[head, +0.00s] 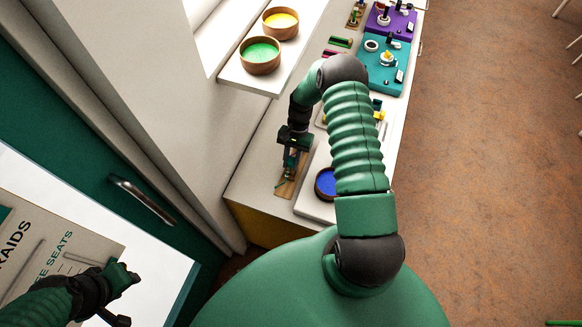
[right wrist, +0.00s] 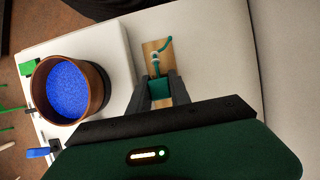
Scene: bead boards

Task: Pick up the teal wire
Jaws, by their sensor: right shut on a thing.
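The teal wire (right wrist: 168,43) is a thin bent piece over a small wooden board (right wrist: 149,47), with a pale bead (right wrist: 155,57) near its lower end. A teal block (right wrist: 160,88) at the wire's near end sits between the fingers of my right gripper (right wrist: 160,84), which is shut on it. In the head view my right gripper (head: 289,163) points down over the wooden board (head: 287,188) at the counter's near end. I cannot tell if the wire touches the board. My left gripper (head: 125,275) is at the lower left, far from the counter; its fingers are unclear.
A bowl of blue beads (right wrist: 68,90) stands on a white tray (right wrist: 115,62) beside the board. Bowls of green (head: 260,55) and yellow beads (head: 281,22) stand on a ledge. Teal (head: 383,68) and purple boards (head: 391,20) lie farther along. A door handle (head: 142,196) is at left.

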